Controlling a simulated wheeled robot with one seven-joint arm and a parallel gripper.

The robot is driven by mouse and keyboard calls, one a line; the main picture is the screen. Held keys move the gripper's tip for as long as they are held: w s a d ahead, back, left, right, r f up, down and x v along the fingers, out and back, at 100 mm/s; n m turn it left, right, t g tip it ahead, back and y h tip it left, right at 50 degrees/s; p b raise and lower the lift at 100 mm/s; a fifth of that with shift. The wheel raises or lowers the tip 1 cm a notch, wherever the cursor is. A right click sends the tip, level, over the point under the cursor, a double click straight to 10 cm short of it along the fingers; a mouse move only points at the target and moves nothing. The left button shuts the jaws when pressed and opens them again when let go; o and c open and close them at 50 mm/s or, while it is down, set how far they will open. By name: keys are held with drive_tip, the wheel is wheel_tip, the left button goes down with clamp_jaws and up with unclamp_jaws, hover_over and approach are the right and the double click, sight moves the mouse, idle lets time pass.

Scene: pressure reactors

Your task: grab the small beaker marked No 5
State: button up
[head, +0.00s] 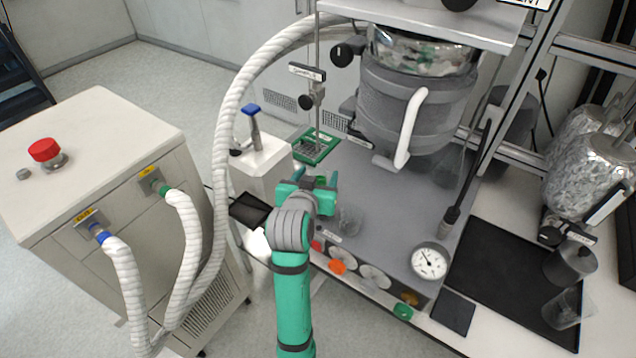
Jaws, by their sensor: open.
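My gripper (318,183), green and grey, is open over the front left part of the grey reactor base (395,215). Nothing shows between its fingers. A small clear glass beaker (350,221) stands on the base just right of and below my gripper, apart from it as far as I can tell. A larger clear beaker (567,309) stands on the black mat at the right. No mark "No 5" is readable on either one. My arm hides part of the base's front edge.
The grey reactor vessel (415,100) with a white handle hangs above the base. A green tray (316,147) lies behind my gripper. A pressure gauge (429,262) stands at the base's right front. A thick white hose (222,150) arches at left, beside the white cabinet (95,150).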

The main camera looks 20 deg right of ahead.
drive_tip(key=shift+w+a, duration=0.1)
drive_tip(key=c, duration=1.3)
drive_tip(key=shift+r, duration=0.15)
